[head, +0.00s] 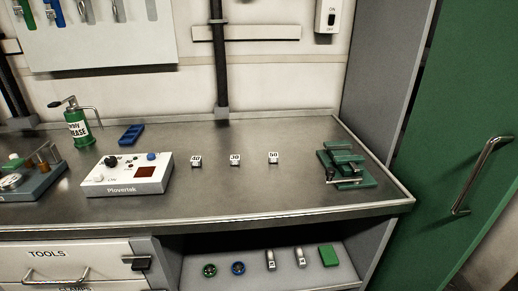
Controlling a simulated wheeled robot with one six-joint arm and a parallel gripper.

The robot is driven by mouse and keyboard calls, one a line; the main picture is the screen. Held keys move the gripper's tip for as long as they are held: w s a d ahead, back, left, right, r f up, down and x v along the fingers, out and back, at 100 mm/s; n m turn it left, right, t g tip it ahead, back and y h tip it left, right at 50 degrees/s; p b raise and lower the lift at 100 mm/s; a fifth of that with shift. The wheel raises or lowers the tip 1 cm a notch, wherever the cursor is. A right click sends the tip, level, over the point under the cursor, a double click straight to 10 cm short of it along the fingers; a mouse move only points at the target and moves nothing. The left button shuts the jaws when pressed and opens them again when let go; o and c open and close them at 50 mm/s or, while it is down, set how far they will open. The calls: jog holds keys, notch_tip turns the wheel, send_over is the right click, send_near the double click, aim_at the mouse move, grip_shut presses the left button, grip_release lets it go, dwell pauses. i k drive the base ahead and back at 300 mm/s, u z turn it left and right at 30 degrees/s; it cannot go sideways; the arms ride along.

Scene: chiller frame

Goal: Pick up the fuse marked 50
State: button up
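Three small fuses with white number labels stand in a row on the grey metal worktop (225,195). The right one (273,158) has a label that seems to read 50, though the digits are small. The middle fuse (235,160) seems to read 30. The left fuse (196,161) seems to read 40. The fuses stand apart from each other, and nothing covers them. My gripper is not in view.
A white Plovertek box (128,175) with knobs stands left of the fuses. A green clamp-like fixture (345,166) stands to their right. A green grease can (78,125) and blue tray (131,134) are at back left. Worktop around the fuses is clear.

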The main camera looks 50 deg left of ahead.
aim_at(273, 157)
jog(key=u, duration=0.55)
jog(key=i, duration=0.8)
jog(key=u, duration=1.45)
jog(key=i, duration=0.5)
jog(key=u, duration=0.5)
